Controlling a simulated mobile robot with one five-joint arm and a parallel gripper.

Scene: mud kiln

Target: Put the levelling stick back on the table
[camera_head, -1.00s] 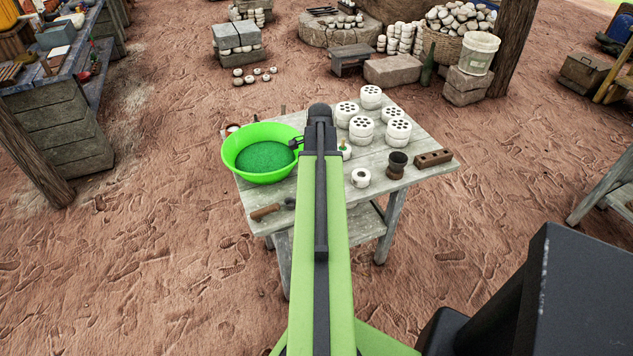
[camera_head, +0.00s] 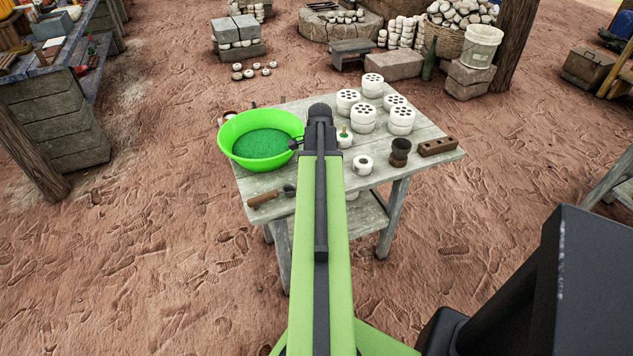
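The wooden table (camera_head: 415,171) stands in front of me, with my green arm reaching over its middle. I cannot make out a levelling stick for certain; the arm covers part of the tabletop. Only a small dark part of my gripper (camera_head: 294,143) shows, left of the arm's end and over the right side of the green bowl (camera_head: 228,152). Its fingers are too small and hidden to tell whether they are open or hold anything.
The bowl holds green material. A wooden-handled tool (camera_head: 263,200) lies at the table's front left. Several white perforated cylinders (camera_head: 363,120), a white ring-like piece (camera_head: 363,165), a dark cup (camera_head: 400,152) and a brown block (camera_head: 437,146) occupy the right side.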

